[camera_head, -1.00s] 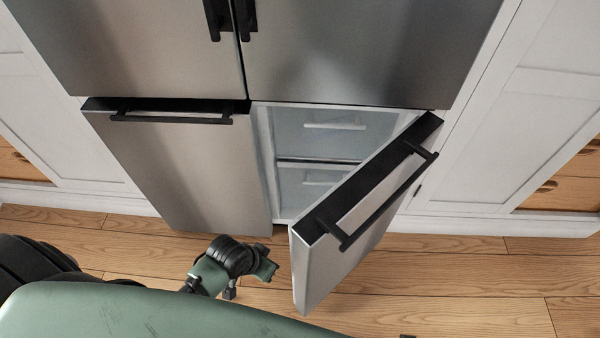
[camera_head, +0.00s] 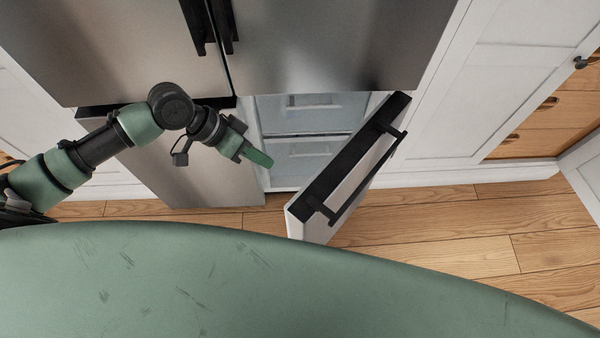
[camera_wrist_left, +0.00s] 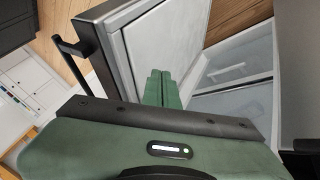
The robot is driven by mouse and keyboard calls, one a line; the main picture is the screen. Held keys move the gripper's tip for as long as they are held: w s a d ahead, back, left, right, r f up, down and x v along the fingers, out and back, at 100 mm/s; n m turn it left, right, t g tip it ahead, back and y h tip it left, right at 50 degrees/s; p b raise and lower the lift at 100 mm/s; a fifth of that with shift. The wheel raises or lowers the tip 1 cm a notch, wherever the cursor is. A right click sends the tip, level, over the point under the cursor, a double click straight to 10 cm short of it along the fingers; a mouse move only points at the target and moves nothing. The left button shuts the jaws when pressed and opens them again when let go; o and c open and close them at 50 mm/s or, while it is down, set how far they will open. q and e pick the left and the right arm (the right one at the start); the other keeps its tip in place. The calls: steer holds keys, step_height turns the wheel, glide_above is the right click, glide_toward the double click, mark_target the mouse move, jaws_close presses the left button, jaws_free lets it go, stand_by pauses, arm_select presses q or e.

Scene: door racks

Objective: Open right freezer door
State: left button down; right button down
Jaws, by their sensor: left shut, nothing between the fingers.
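The right freezer door (camera_head: 330,195) is the lower right door of the steel fridge. It stands partly open, swung out from its right side, with a black top edge and a long black bar handle (camera_head: 368,178) on its front. My left gripper (camera_head: 262,158) is shut and empty in front of the freezer opening, left of the door's free edge. In the left wrist view its green fingers (camera_wrist_left: 162,90) point toward the inner face of the door (camera_wrist_left: 165,45), with the handle (camera_wrist_left: 72,48) beyond the door's edge. I cannot tell if they touch the door. My right gripper is not in view.
The freezer compartment (camera_head: 300,115) shows pale drawers inside. The left freezer door (camera_head: 190,175) is closed behind my left arm. White cabinets flank the fridge, and one white panel (camera_head: 585,170) juts in at far right. Wooden floor (camera_head: 440,225) is clear to the right.

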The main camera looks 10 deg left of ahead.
arm_select(q)
steer(key=d+f, duration=0.7)
steer(key=d, duration=0.2)
steer(key=shift+s+d+f+p, duration=0.2)
steer(key=shift+s+f+p, duration=0.1)
steer(key=shift+s+p, duration=0.1)
